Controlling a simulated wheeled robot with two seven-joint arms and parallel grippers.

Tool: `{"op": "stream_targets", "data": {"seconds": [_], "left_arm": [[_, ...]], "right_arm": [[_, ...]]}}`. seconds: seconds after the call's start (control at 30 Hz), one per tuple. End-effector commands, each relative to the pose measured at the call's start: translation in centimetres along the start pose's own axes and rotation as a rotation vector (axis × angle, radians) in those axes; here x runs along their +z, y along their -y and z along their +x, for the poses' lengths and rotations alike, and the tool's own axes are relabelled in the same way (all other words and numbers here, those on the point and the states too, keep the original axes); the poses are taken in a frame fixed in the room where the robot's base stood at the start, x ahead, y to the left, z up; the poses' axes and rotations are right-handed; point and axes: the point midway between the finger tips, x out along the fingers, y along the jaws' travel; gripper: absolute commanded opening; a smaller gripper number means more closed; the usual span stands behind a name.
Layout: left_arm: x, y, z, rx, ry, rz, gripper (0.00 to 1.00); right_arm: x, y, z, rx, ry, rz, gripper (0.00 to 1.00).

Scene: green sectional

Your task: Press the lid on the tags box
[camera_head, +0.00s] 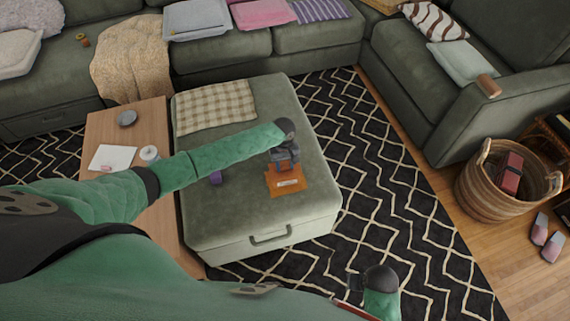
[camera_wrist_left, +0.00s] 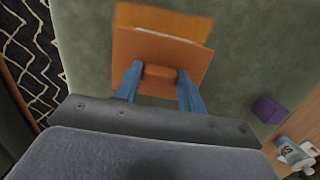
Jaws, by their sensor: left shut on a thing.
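The orange tags box (camera_head: 290,189) sits on the green ottoman, with a pale label on its near side. In the left wrist view, an orange lid (camera_wrist_left: 140,48) lies in front of an orange surface that looks like the box (camera_wrist_left: 165,18). My left gripper (camera_head: 284,164) is over the box. Its blue fingers (camera_wrist_left: 160,82) are shut on the lid's brown knob (camera_wrist_left: 160,76). The lid overlaps the box in view; I cannot tell whether it touches or is seated. My right gripper (camera_head: 355,283) is low at the bottom right, over the rug, and its jaws are unclear.
The ottoman (camera_head: 225,225) also holds a checked cloth (camera_head: 215,106) and a small purple block (camera_head: 215,178), also in the left wrist view (camera_wrist_left: 269,109). A wooden table (camera_head: 100,130) stands at its left. A wicker basket (camera_head: 480,195) stands at right on the floor.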

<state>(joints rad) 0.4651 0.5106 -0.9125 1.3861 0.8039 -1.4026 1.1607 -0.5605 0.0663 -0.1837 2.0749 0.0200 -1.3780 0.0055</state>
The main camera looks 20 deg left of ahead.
Motion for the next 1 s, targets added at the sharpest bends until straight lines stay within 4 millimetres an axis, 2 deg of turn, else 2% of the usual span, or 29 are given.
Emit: {"op": "stream_targets", "data": {"seconds": [1.0], "left_arm": [[-0.03, -0.07, 0.34, 0.0, 0.0, 0.0, 0.18]], "right_arm": [[-0.1, 0.04, -0.71, 0.0, 0.0, 0.0, 0.36]]}}
